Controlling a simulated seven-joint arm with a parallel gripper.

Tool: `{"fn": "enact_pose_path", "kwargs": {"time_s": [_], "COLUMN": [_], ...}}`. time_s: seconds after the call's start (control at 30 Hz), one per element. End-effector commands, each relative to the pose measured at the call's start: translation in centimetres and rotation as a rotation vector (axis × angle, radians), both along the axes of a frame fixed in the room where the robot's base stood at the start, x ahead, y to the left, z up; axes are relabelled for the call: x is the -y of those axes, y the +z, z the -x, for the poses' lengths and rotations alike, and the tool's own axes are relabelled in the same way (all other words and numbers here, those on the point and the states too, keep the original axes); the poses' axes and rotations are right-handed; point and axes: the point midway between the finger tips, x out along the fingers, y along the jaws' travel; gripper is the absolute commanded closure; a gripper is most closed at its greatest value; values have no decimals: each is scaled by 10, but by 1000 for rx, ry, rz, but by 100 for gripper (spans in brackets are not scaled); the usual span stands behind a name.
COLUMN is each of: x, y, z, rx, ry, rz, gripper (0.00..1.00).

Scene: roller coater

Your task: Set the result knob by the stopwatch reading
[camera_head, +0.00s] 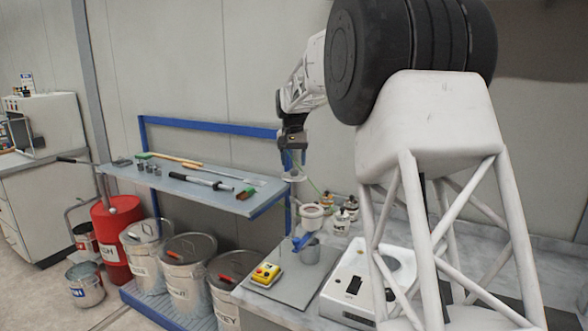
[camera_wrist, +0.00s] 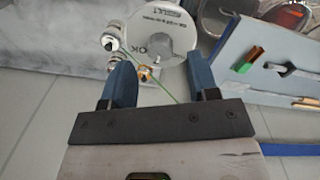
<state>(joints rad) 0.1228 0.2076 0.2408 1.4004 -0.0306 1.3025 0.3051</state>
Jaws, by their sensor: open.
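My gripper (camera_head: 292,160) points down above the bench in the head view. In the wrist view its two blue fingers (camera_wrist: 163,80) stand apart with no object held between them. A yellow box with red and dark controls (camera_head: 266,274) lies on the grey plate; its reading cannot be made out, nor whether it is the stopwatch. A white round part with printed letters (camera_wrist: 180,45) shows beyond the fingers. I cannot tell which thing is the result knob.
Several small jars (camera_head: 341,219) are behind.

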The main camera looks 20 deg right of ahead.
Motion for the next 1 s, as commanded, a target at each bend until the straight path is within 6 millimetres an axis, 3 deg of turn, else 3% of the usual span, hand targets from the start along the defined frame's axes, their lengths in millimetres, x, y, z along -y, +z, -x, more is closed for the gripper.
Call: {"fn": "enact_pose_path", "kwargs": {"time_s": [0.3, 0.67, 1.0], "x": [1, 1, 1], "y": [-27, -31, -30], "z": [0, 0, 0], "rx": [0, 1, 1], "ry": [0, 0, 0], "rz": [0, 0, 0], "gripper": [45, 45, 94]}}
